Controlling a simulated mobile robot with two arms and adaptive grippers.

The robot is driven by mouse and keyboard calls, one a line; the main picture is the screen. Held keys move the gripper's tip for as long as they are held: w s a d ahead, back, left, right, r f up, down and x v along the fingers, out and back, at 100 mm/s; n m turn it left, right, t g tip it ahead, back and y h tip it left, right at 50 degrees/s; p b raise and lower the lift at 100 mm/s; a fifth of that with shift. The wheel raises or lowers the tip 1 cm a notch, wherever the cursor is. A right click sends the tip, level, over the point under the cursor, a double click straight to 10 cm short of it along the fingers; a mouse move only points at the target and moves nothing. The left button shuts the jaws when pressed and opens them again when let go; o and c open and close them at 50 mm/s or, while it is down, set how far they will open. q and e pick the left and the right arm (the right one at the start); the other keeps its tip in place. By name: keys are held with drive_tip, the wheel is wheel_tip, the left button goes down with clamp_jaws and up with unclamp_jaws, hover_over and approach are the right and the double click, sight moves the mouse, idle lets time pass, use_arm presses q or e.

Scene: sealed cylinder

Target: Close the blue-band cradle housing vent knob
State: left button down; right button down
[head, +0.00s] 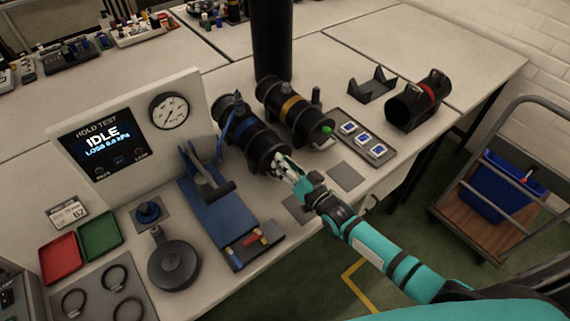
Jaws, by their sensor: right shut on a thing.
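The blue-band housing (251,135) is a black cylinder lying on the bench at the end of a blue cradle fixture (222,212). A thin blue line or handle runs down its left side. My right gripper (280,168) is at the near end of this housing and is shut. It covers the place where the vent knob would show, so the knob is hidden and its position cannot be told. My right arm comes in from the lower right. My left gripper is out of view.
A red-band cylinder (415,103) lies farther right. The test panel (124,131) reads IDLE at left. Red (60,259) and green (100,236) trays and a black round lid (174,262) occupy the front left.

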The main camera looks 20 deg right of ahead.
drive_tip(key=shift+f+m+b, duration=0.15)
drive_tip(key=shift+m+b, duration=0.15)
drive_tip(key=shift+m, duration=1.2)
drive_tip(key=c, duration=1.4)
unclamp_jaws()
drive_tip(key=shift+o, duration=0.2)
drive_tip(key=v, duration=1.2)
